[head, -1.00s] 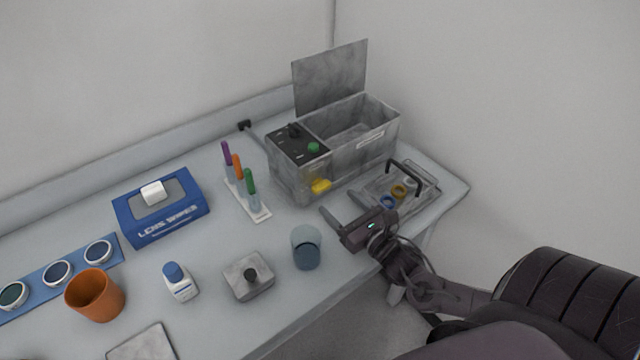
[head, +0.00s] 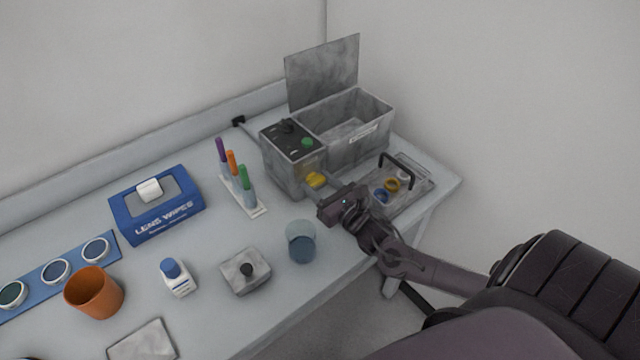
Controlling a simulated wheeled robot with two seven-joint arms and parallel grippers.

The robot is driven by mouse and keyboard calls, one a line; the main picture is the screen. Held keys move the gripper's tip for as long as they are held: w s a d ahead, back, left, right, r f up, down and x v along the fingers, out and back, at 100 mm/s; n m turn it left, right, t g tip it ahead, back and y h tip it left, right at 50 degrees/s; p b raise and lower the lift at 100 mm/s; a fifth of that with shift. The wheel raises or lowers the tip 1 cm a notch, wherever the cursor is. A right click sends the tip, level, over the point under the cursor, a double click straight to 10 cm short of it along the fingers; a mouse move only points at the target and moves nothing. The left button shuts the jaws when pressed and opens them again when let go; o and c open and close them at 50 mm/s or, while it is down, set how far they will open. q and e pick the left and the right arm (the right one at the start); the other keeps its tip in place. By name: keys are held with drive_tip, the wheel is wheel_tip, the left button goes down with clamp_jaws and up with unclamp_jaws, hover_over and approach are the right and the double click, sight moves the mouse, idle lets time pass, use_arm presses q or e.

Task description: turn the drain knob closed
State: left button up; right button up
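The yellow drain knob (head: 316,180) sits low on the front of the grey open-lidded tank unit (head: 284,173). It shows just beyond my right gripper. My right gripper (head: 325,196) points toward the knob and is very close to it. Its fingers are foreshortened and partly hidden by the gripper body, so I cannot tell their spacing or whether they touch the knob. My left gripper is not in view.
A wire-handled tray (head: 425,188) with blue and yellow rings lies right of my gripper. A bluish glass cup (head: 301,246) stands close in front of it. A rack of coloured pens (head: 243,190) stands left of the tank. The front table area between the cup and tank is narrow.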

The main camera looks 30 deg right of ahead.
drive_tip(key=c, duration=0.5)
drive_tip(key=shift+o, duration=0.2)
drive_tip(key=m, duration=0.3)
drive_tip(key=shift+p, duration=0.4)
drive_tip(key=m, duration=0.3)
drive_tip(key=shift+d+m+p, duration=0.1)
drive_tip(key=shift+m+p, duration=0.25)
drive_tip(key=shift+m, duration=0.05)
drive_tip(key=m, duration=0.4)
drive_tip(key=shift+d+p, duration=0.1)
drive_tip(key=shift+p, duration=0.3)
drive_tip(key=m, duration=0.5)
drive_tip(key=shift+f+p, duration=0.2)
drive_tip(key=shift+p, duration=0.15)
drive_tip(key=shift+m, duration=0.4)
